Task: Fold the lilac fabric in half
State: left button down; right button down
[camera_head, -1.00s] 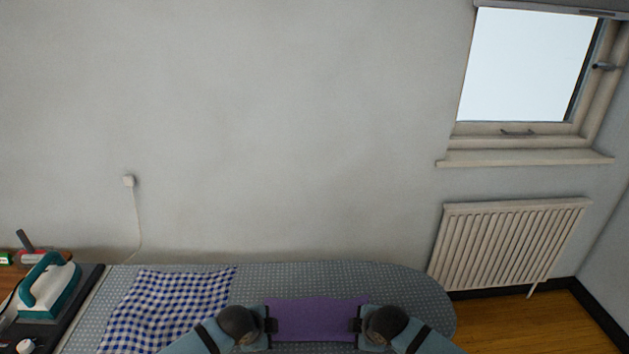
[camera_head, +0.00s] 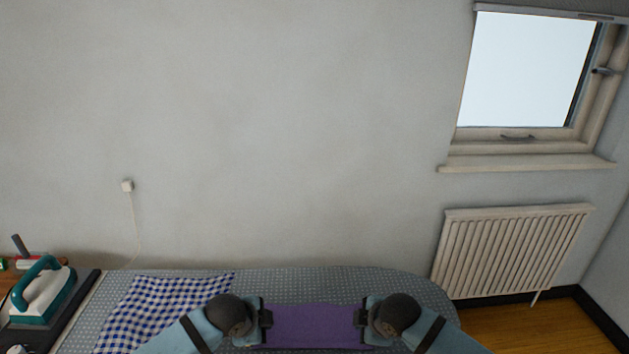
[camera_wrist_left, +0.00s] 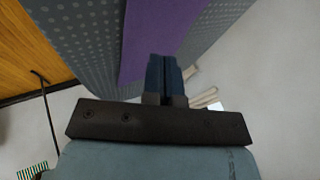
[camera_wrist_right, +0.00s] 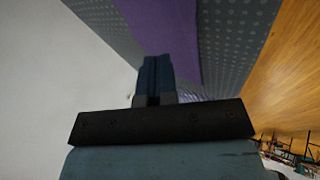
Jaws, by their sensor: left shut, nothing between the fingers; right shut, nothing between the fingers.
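The lilac fabric (camera_head: 312,326) lies on the dotted grey ironing board, between my two grippers in the head view. It looks flat, and its near part is cut off by the bottom of the picture. My left gripper (camera_head: 266,318) is at its left edge and my right gripper (camera_head: 361,318) at its right edge. Both are shut and empty. The fabric also shows beyond the shut fingers in the left wrist view (camera_wrist_left: 155,35) and in the right wrist view (camera_wrist_right: 165,30). I cannot tell whether the fingers touch it.
The ironing board (camera_head: 300,285) runs along the wall. A blue checked cloth (camera_head: 150,308) lies on its left part. A teal and white iron (camera_head: 45,293) stands at the far left. A radiator (camera_head: 513,252) is on the wall at right, below a window.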

pick_arm(q)
jog(key=shift+r, duration=0.3)
pick_arm(e)
jog(key=shift+r, duration=0.3)
